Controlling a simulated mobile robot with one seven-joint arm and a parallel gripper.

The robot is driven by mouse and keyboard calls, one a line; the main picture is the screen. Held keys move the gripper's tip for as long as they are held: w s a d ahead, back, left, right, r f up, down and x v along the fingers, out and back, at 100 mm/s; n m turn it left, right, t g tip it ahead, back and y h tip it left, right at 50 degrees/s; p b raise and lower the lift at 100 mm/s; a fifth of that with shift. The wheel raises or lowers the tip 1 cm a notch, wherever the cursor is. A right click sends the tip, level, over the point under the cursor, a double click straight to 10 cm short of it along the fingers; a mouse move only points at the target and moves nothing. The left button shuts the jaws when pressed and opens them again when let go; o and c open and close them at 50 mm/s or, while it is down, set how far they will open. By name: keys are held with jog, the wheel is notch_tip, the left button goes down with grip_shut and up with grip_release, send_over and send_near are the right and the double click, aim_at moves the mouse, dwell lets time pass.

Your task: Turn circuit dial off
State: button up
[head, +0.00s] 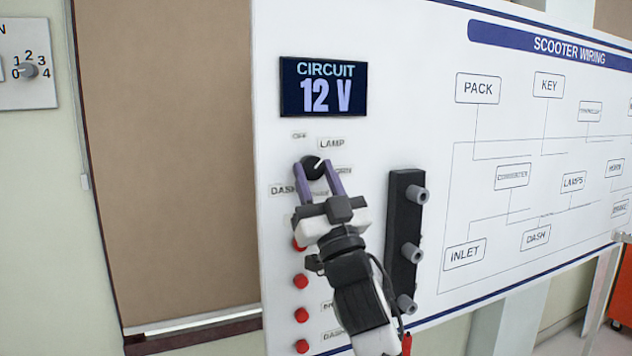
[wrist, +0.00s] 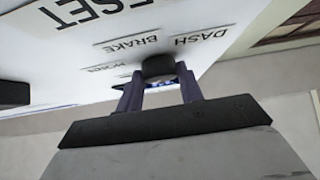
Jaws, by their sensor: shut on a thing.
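The circuit dial (head: 313,165) is a round black knob on the white panel, below the screen (head: 323,87) that reads "CIRCUIT 12 V". Its pale mark points up and right, toward the LAMP label (head: 332,143). The OFF label (head: 299,136) is above the dial, slightly left. DASH and HORN labels are beside it, partly covered. My gripper (head: 315,172) is shut on the dial, one purple finger on each side. In the wrist view the dial (wrist: 158,67) shows dark between the fingertips (wrist: 160,84); its mark is not visible there.
Red buttons (head: 301,282) run in a column below the dial, partly behind my gripper. A black block with grey pegs (head: 411,252) stands out from the panel just right of my gripper. Another dial (head: 28,70) is on the far left wall.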

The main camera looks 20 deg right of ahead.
jog(key=n+y+b, duration=0.2)
jog(key=n+y, duration=0.1)
jog(key=n, duration=0.1)
jog(key=shift+d+f+g+y+b, duration=0.15)
jog(key=shift+f+g+y+b, duration=0.1)
jog(key=shift+g+y+b, duration=0.15)
jog(key=n+g+y+b, duration=0.1)
jog(key=n+y, duration=0.2)
jog(key=shift+d+r, duration=0.1)
jog(key=n+g+y, duration=0.1)
jog(key=n, duration=0.1)
jog(key=n+g+y, duration=0.1)
jog(key=n, duration=0.1)
jog(key=n+g+y, duration=0.1)
jog(key=n+y, duration=0.1)
jog(key=shift+d+r, duration=0.15)
jog(key=shift+r, duration=0.2)
jog(key=shift+n+g+y+p, duration=0.65)
jog(key=shift+n+g+y, duration=0.35)
jog(key=shift+n+g, duration=0.6)
jog(key=shift+n, duration=0.5)
jog(key=o, duration=1)
